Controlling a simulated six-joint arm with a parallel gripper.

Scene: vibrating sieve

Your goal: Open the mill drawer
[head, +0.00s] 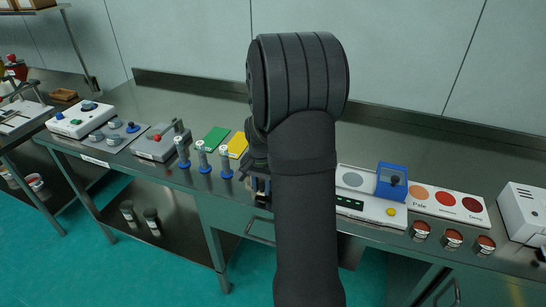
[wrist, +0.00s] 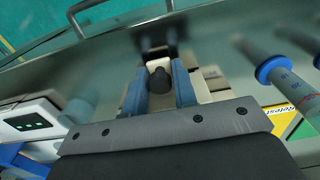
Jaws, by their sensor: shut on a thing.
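My gripper (head: 259,188) is low in front of the bench edge in the head view, mostly behind my own arm. In the wrist view its two blue fingers (wrist: 159,88) are closed around a dark round knob (wrist: 158,80). The knob sits against a small cream block (wrist: 153,64), which looks like the mill drawer's front. Most of the mill is hidden by my arm and gripper, so I cannot tell how far the drawer is out.
Several blue-based cylinders (head: 203,157) stand close left of my gripper. Several reddish jars (head: 453,238) stand further right.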

